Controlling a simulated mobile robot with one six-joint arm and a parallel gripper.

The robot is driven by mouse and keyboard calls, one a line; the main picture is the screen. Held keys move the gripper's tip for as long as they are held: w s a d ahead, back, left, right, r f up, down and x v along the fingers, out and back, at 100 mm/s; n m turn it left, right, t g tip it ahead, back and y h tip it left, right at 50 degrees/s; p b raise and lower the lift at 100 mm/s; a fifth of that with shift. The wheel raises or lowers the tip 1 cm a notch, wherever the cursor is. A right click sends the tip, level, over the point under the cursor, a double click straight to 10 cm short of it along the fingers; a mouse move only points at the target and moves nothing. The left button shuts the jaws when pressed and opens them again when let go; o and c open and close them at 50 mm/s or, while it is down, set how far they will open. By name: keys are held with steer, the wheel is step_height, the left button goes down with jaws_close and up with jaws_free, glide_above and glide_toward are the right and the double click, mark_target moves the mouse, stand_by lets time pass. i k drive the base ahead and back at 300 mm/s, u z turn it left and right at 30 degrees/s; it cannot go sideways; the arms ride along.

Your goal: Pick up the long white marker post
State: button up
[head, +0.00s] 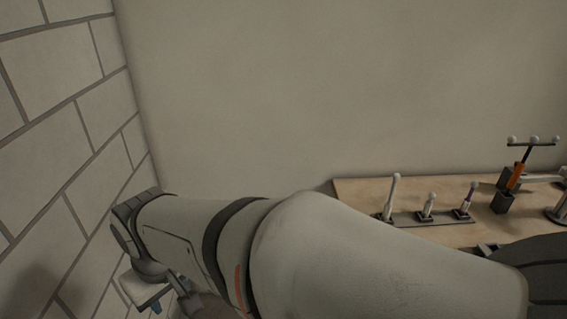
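The long white marker post (392,196) stands upright, tilted slightly, in a dark socket at the left end of a thin grey strip on the wooden table. It has a round white top and is the tallest of the three posts on that strip. My white arm crosses the lower middle of the head view, well to the left of and in front of the post. Nothing is seen touching the post.
A short white post (428,203) and a purplish post with a white top (469,196) stand right of it. An orange-handled stand (517,177) with a ball-tipped crossbar is farther right. The wooden table (365,188) is bare at its back left. A block wall (50,130) stands at left.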

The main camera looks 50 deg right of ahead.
mark_target(390, 199)
steer(key=z, duration=1.2)
steer(key=i, duration=1.5)
steer(key=z, duration=2.25)
